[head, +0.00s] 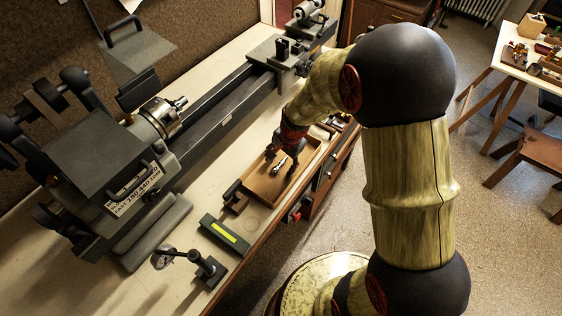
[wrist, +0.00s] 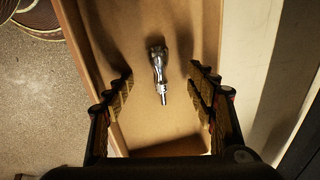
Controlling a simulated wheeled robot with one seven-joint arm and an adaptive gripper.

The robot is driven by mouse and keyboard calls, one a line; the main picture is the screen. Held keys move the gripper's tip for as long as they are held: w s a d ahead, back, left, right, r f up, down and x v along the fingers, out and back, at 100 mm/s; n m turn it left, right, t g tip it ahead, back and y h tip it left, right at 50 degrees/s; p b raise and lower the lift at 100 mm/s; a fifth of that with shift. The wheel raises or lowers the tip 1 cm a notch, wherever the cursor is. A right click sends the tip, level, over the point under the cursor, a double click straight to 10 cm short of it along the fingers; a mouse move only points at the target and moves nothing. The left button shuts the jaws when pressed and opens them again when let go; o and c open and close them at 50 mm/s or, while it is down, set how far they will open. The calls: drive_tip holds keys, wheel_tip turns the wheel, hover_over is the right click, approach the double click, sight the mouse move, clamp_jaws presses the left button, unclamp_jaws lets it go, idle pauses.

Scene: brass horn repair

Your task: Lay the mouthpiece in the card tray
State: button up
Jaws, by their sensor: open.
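The silver mouthpiece (wrist: 159,70) lies in the shallow brown card tray (wrist: 95,22), its wide cup end away from me and its thin shank toward me in the wrist view. In the head view the mouthpiece (head: 280,165) shows as a small bright piece in the tray (head: 262,200). My gripper (wrist: 162,92) is open above the tray, with one finger on each side of the mouthpiece and a clear gap to both. In the head view my gripper (head: 281,163) hangs over the tray and partly covers the mouthpiece.
A grey lathe (head: 215,110) runs along the bench behind the tray. A dark green box with a yellow strip (head: 225,232), a small brown block (head: 234,197) and a stand with a round head (head: 205,270) are nearer. The bench's front edge borders the tray.

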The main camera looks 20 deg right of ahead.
drive_tip(key=shift+w+a+p+v, duration=0.15)
drive_tip(key=shift+w+p+v, duration=0.05)
drive_tip(key=shift+p+v, duration=0.9)
drive_tip(key=shift+w+a+p+v, duration=0.1)
drive_tip(key=shift+w+p+v, duration=0.1)
drive_tip(key=shift+p+v, duration=0.9)
drive_tip(key=shift+w+a+p+v, duration=0.2)
drive_tip(key=shift+p+v, duration=0.55)
drive_tip(key=shift+v, duration=0.7)
drive_tip(key=shift+r, duration=0.15)
